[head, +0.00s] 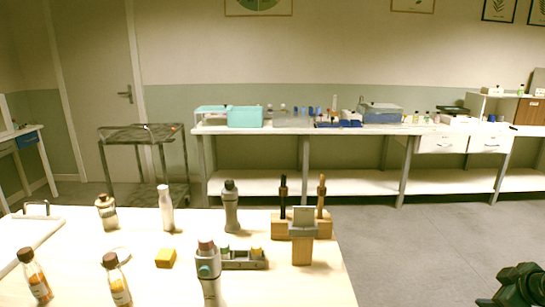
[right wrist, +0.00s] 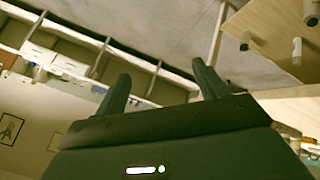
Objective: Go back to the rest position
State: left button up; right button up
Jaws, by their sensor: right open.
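My right gripper (head: 519,284) shows as a dark shape at the bottom right corner of the head view, over the floor and to the right of the near table (head: 325,270). In the right wrist view its two fingers (right wrist: 160,84) stand apart with nothing between them. Two orange-filled bottles with dark caps, the left one (head: 35,277) and the right one (head: 116,281), stand at the table's front left. A grey bottle (head: 231,208), a white bottle (head: 166,210) and a grey-teal bottle (head: 208,270) stand upright on the table. My left gripper is not in view.
A grey rack (head: 243,260) with small bottles, a yellow block (head: 165,258) and a wooden holder (head: 302,252) with dark tools are on the near table. A long bench (head: 300,131) and a cart (head: 140,135) stand at the back. The floor (head: 430,230) right of the table is clear.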

jog(key=w+d+r+m+t+h, duration=0.1)
jog(key=w+d+r+t+h, duration=0.1)
jog(key=d+r+t, duration=0.3)
jog(key=w+r+t+h, duration=0.2)
jog(key=w+r+h, duration=0.1)
jog(key=r, duration=0.4)
jog(key=s+a+f+g+y, duration=0.1)
jog(key=s+a+f+y, duration=0.3)
jog(key=a+f, duration=0.65)
jog(key=s+a+f+g+y, duration=0.15)
jog(key=s+a+f, duration=0.35)
jog(key=a+f, duration=0.6)
pick_arm(q)
jog(key=p, duration=0.2)
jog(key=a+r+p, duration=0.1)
jog(key=p, duration=0.1)
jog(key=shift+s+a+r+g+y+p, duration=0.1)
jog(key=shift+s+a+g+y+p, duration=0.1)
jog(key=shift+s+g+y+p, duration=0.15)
pick_arm(e)
jog(key=s+a+f+m+g+y, duration=0.1)
jog(key=s+a+m+g+y, duration=0.1)
jog(key=s+a, duration=1.7)
jog(key=shift+a+m+y, duration=0.6)
jog(key=shift+a+y, duration=0.25)
jog(key=shift+a, duration=0.15)
